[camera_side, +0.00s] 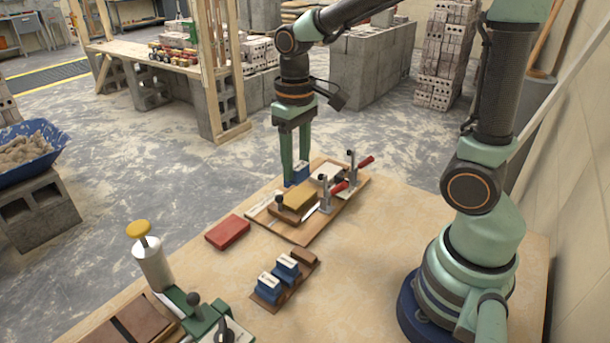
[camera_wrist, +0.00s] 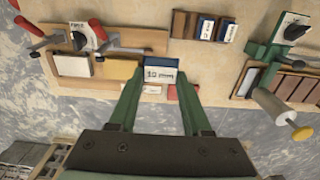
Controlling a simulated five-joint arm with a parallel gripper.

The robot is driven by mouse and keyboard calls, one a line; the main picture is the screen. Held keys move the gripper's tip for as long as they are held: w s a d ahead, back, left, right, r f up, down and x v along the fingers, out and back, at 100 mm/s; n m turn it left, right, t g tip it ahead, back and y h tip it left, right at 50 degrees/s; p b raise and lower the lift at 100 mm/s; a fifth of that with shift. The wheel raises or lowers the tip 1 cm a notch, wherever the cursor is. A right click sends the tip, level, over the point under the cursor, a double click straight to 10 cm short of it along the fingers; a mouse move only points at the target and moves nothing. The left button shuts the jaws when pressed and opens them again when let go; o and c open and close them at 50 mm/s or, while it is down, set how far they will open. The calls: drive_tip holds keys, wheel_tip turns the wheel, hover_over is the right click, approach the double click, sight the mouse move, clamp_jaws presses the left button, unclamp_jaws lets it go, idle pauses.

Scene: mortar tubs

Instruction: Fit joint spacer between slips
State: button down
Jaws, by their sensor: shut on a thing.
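My gripper (camera_side: 296,176) has its two green fingers shut on a blue spacer (camera_side: 302,171) with a white label. In the wrist view the fingers (camera_wrist: 161,84) grip the spacer (camera_wrist: 161,71) from both sides, and its label appears to read 10 mm. The spacer is over or at the far edge of a wooden board (camera_side: 292,236); I cannot tell whether it touches. A yellow slip (camera_side: 300,194) lies on the board, also seen in the wrist view (camera_wrist: 116,69). A cream slip (camera_wrist: 75,66) lies beside it, with a gap between them. A red slip (camera_side: 228,232) lies off the board.
Toggle clamps with red handles (camera_side: 339,188) stand on the board. A wooden rack (camera_side: 268,297) holds two more blue spacers (camera_side: 286,266). A green tool (camera_side: 205,312) and a white dispenser (camera_side: 152,263) stand at the front left.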

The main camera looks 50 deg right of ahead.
drive_tip(key=shift+w+d+f+n, duration=0.15)
drive_tip(key=shift+w+d+n, duration=0.2)
drive_tip(key=shift+d+n, duration=0.15)
drive_tip(key=w+d+f+n, duration=0.3)
drive_tip(key=w+d+n, duration=0.2)
drive_tip(key=d+n, duration=0.4)
drive_tip(key=n, duration=0.8)
hover_over(317, 185)
wheel_tip(317, 185, down, 4)
drive_tip(key=shift+f, duration=3.3)
drive_tip(key=shift+f, duration=0.15)
unclamp_jaws()
